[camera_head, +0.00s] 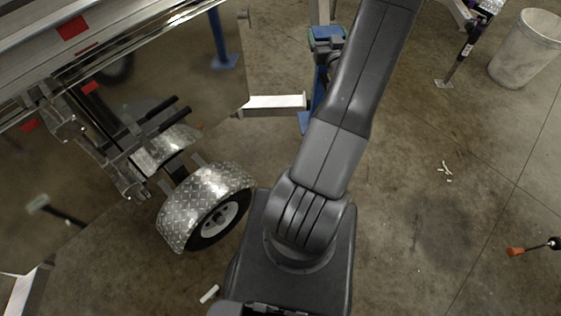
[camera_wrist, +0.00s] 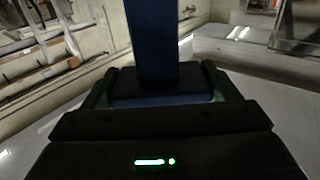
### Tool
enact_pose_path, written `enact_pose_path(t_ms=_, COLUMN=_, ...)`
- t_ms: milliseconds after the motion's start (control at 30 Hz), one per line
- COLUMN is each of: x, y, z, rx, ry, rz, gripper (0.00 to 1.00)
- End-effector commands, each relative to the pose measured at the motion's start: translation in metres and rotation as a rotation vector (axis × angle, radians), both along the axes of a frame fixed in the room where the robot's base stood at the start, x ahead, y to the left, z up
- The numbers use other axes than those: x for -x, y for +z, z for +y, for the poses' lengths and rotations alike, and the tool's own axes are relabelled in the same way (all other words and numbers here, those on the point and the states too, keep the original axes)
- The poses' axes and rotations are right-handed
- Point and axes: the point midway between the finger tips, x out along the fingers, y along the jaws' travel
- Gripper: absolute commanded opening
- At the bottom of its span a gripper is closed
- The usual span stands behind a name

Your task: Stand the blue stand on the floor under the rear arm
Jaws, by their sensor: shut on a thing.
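In the wrist view, my gripper (camera_wrist: 160,86) is shut on a blue stand (camera_wrist: 152,38). The stand's dark blue post runs up out of the picture, with a wider blue part between the fingers. Its far end is out of view. In the head view my arm reaches up past the top edge, and my gripper and the held stand are not seen there. A silvery trailer (camera_head: 130,45) fills the left of the head view. I cannot tell which of its parts is the rear arm.
A tread-plate fender (camera_head: 200,195) covers a wheel (camera_head: 215,225) left of my arm. A blue post (camera_head: 222,40) and another blue support (camera_head: 317,85) stand on the floor behind. A white bin (camera_head: 525,50) is at the upper right. Floor at the right is mostly clear.

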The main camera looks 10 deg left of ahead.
Motion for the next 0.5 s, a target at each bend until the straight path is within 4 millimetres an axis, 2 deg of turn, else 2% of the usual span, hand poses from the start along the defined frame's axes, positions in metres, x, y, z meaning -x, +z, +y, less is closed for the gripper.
enact_pose_path(t_ms=500, x=-0.009, y=-0.06, z=0.012, rx=-0.001, ry=0.038, rz=-0.013, gripper=0.11)
